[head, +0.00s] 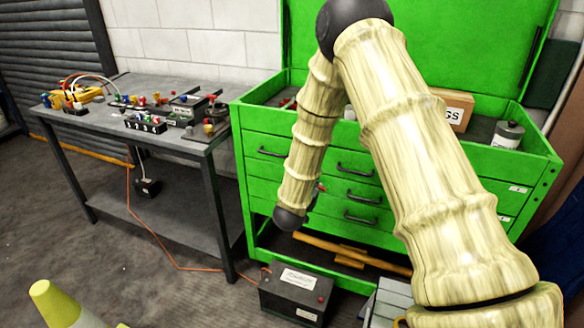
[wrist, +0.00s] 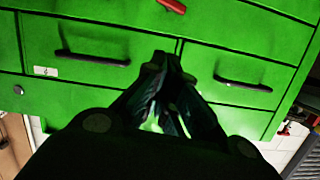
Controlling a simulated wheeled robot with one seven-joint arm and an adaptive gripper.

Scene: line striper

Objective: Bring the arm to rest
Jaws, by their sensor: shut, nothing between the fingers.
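My arm (head: 420,150), in a pale bamboo-like casing with black joints, is raised and bent in front of the green tool chest (head: 262,175) in the head view. Its forearm hangs down to a dark joint before the drawers. My gripper (wrist: 167,68) is dark and shows in the wrist view, its fingers drawn together at the tips with nothing between them. It faces the green drawer fronts with their black handles (wrist: 92,58). I cannot tell the distance to them. The gripper itself is not clearly visible in the head view.
A grey workbench (head: 105,95) with small coloured parts stands left of the chest. A dark battery box (head: 297,292) sits on the floor below, with an orange cable running to it. A yellow cone (head: 50,300) is at lower left. A grey can (head: 508,134) stands in the chest's top.

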